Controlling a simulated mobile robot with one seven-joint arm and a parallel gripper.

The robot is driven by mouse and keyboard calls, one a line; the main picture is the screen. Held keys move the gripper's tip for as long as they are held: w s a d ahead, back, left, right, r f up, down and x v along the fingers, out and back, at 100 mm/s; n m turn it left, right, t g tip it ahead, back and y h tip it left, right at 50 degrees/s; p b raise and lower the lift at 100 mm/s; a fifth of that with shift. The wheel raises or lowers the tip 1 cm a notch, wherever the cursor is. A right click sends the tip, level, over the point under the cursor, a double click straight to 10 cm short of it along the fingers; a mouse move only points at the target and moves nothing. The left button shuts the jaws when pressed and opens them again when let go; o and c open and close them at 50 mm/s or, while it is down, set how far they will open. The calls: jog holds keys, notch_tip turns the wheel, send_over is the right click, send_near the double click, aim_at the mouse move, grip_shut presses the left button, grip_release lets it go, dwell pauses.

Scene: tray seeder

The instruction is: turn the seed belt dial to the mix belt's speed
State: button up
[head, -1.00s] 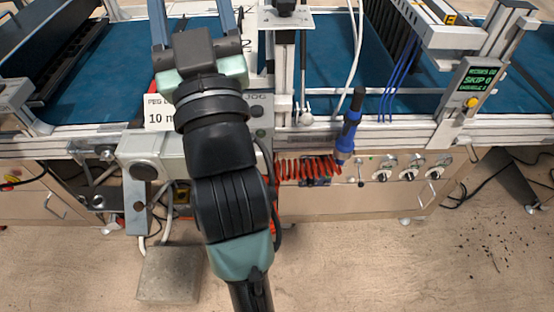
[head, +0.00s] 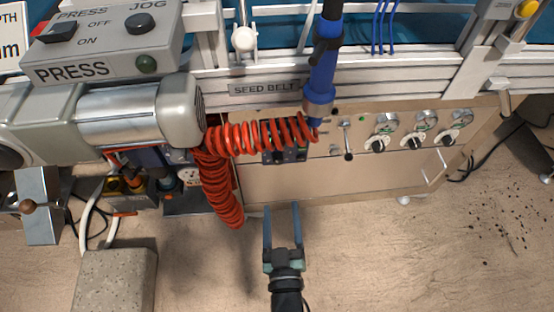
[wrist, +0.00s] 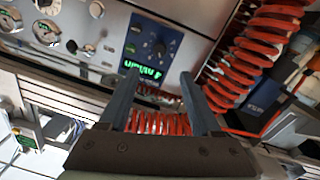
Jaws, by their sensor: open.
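A SEED BELT label (head: 263,88) sits on the rail above a small dark blue control panel (head: 288,156). Red coiled hose covers much of that panel in the head view. In the wrist view the blue panel (wrist: 133,46) shows a black dial knob (wrist: 158,48) and a lit green display (wrist: 142,70), whose digits I cannot read. My gripper (head: 282,208) is open and empty, in front of and below the panel, apart from it. Its two fingers (wrist: 160,80) point towards the panel in the wrist view. I cannot make out a mix belt speed reading.
The red coiled hose (head: 220,190) hangs left of the panel and across it. A blue tool (head: 322,65) hangs just above. Several gauges and knobs (head: 414,142) line the fascia to the right. A grey press box (head: 105,45) is at upper left.

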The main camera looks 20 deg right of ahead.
aim_at(278, 162)
jog(key=b+x, duration=0.4)
jog(key=x, duration=0.8)
jog(key=shift+w+d+b, duration=0.1)
jog(key=shift+b, duration=0.3)
jog(key=shift+r, duration=0.1)
grip_shut()
